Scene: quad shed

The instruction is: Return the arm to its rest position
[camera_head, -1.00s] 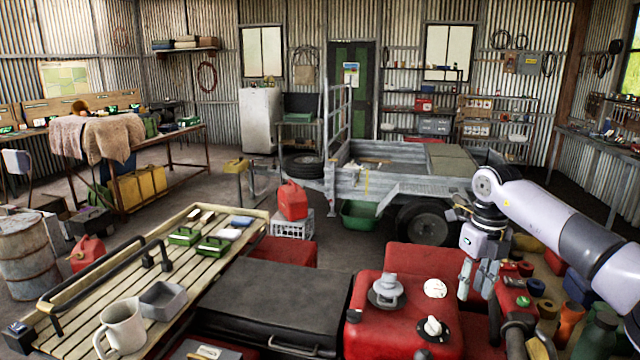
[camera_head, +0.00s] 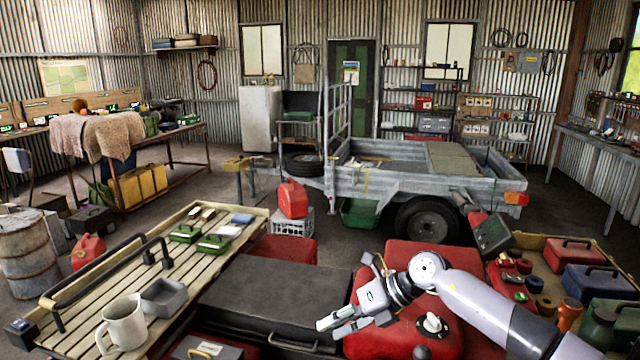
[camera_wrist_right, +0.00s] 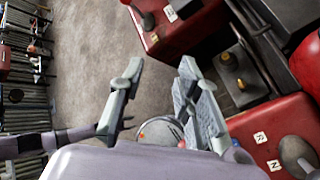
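My right arm comes in from the right in the head view. My right gripper (camera_head: 334,326) is held above the red tank (camera_head: 400,255) and points left toward the black case lid. In the right wrist view its two fingers stand apart with nothing between them, so the right gripper (camera_wrist_right: 160,70) is open and empty. My left arm and gripper are not in the head view.
A slatted rack (camera_head: 150,250) at left carries a mug (camera_head: 122,325), a grey tray (camera_head: 163,297) and green boxes. A black lid (camera_head: 275,300) lies between. Toolboxes (camera_head: 590,283) and bottles stand at right, near a dark screen (camera_head: 491,236). A trailer stands behind.

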